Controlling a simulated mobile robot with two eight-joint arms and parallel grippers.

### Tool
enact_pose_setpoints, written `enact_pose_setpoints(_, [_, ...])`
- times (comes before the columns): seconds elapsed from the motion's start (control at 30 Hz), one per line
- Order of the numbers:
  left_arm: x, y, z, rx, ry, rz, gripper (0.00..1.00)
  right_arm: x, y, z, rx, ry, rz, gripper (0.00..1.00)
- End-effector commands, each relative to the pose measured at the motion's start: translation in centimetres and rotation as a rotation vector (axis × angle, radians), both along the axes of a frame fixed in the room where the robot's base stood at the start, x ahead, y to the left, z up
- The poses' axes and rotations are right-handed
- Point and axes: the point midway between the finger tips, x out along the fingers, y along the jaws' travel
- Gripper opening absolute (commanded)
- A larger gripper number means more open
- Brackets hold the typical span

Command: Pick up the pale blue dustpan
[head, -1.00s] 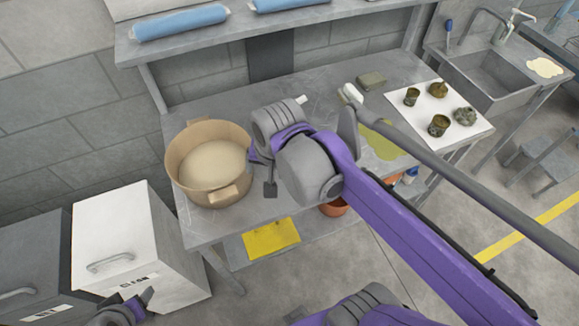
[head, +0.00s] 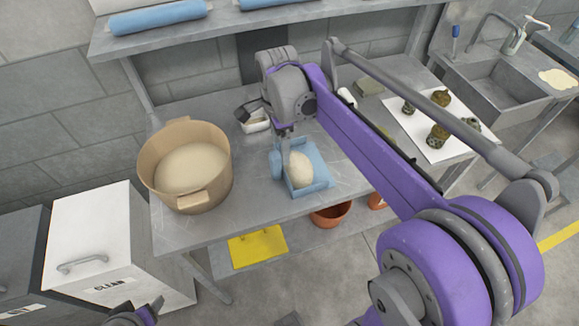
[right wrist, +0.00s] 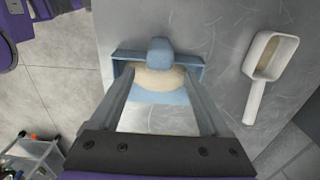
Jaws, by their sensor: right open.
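The pale blue dustpan (head: 318,180) lies on the grey workbench (head: 240,210), with a rounded cream heap (head: 299,170) in its pan. In the right wrist view the dustpan (right wrist: 128,57) lies ahead of my fingers, its stubby handle (right wrist: 160,50) rising in the middle. My right gripper (head: 285,140) is over the handle side of the dustpan. It is open, with its fingers (right wrist: 159,75) spread to either side of the handle; I cannot tell whether they touch anything. My left gripper (head: 148,312) shows only partly at the bottom edge, so its jaws are unclear.
A tan pot (head: 165,195) of pale contents stands left of the dustpan. A white scoop (right wrist: 268,65) lies close by on the bench. A white sheet (head: 425,128) with dark greasy parts is at the right. A shelf with blue rolls (head: 160,17) overhangs the back.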

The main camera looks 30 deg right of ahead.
Motion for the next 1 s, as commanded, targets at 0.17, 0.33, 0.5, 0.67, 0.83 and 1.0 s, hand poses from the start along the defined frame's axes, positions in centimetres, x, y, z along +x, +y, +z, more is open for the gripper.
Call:
enact_pose_setpoints(0.17, [0.0,0.0,0.0,0.000,0.000,0.000,0.67,0.0,0.5,-2.7,0.000,0.000,0.003,0.80])
enact_pose_setpoints(0.33, [0.0,0.0,-0.1,0.000,0.001,0.000,0.67,0.0,0.4,-4.5,0.000,-0.001,0.002,0.80])
enact_pose_setpoints(0.5, [0.0,0.0,-0.1,0.000,0.001,0.000,0.67,0.0,0.4,-4.7,0.000,-0.001,0.002,0.80])
enact_pose_setpoints(0.67, [0.0,0.0,-0.1,0.000,0.001,0.000,0.67,0.0,0.4,-4.7,0.000,-0.001,0.002,0.67])
enact_pose_setpoints(0.83, [0.0,0.0,-0.1,0.000,0.001,0.000,0.67,0.0,0.4,-4.7,0.000,-0.001,0.002,0.37])
enact_pose_setpoints(1.0, [0.0,0.0,-0.1,0.000,0.001,0.000,0.67,0.0,0.4,-4.7,0.000,-0.001,0.002,0.06])
